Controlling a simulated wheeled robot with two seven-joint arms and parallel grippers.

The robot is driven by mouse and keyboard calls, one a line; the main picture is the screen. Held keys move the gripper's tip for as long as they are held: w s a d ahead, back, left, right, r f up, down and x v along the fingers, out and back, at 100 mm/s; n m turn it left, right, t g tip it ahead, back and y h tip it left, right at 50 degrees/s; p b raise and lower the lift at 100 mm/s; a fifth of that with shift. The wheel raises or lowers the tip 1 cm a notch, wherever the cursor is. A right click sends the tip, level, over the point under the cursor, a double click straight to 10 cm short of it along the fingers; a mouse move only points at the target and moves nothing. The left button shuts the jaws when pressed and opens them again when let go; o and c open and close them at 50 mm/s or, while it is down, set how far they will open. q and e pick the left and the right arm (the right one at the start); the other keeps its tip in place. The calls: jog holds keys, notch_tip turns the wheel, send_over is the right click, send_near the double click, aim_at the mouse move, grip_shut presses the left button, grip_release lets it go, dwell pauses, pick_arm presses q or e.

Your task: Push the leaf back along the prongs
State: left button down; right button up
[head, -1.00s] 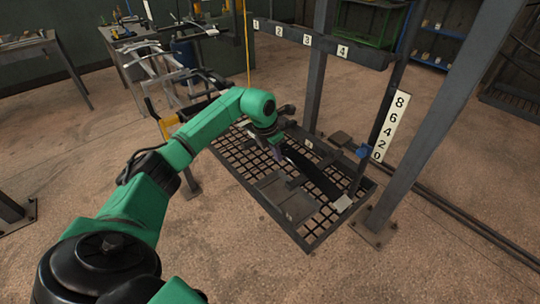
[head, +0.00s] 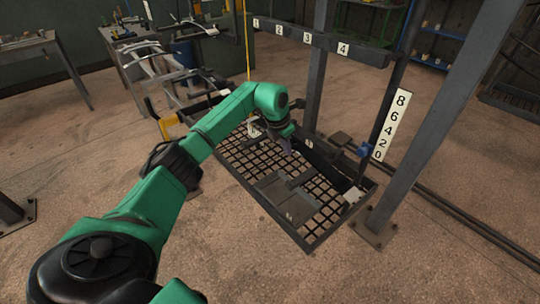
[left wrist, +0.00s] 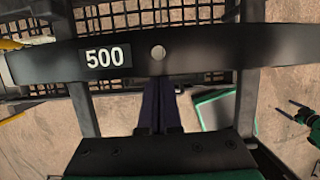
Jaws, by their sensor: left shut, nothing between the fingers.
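In the left wrist view a dark, gently curved leaf (left wrist: 210,52) with a white "500" label and a round hole spans the picture. It lies across two dark prongs (left wrist: 247,75), one on each side. My left gripper (left wrist: 160,84) is shut and empty, its two fingers together at the leaf's near edge just below the hole; they look in contact or nearly so. In the head view my left gripper (head: 287,150) points down over the mesh-bottomed rack, and the leaf is hard to pick out among the dark parts there.
The rack's mesh tray (head: 325,212) holds flat dark plates (head: 285,195). A post carries a scale (head: 391,125) marked 0 to 8 with a blue slider (head: 365,150). An upper beam (head: 320,42) is numbered 1 to 4. A thick grey post (head: 440,110) stands to the right.

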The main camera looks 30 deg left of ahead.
pick_arm(q)
jog(key=shift+w+d+b, duration=0.2)
jog(key=shift+w+b, duration=0.05)
jog(key=shift+w, duration=0.35)
jog(key=shift+w+d+b, duration=0.2)
jog(key=shift+w, duration=0.4)
jog(key=s+a+p, duration=0.1)
jog(key=s+p, duration=0.1)
jog(key=s, duration=0.4)
jog(key=shift+a+p, duration=0.3)
jog(key=shift+a, duration=0.1)
jog(key=shift+w, duration=0.1)
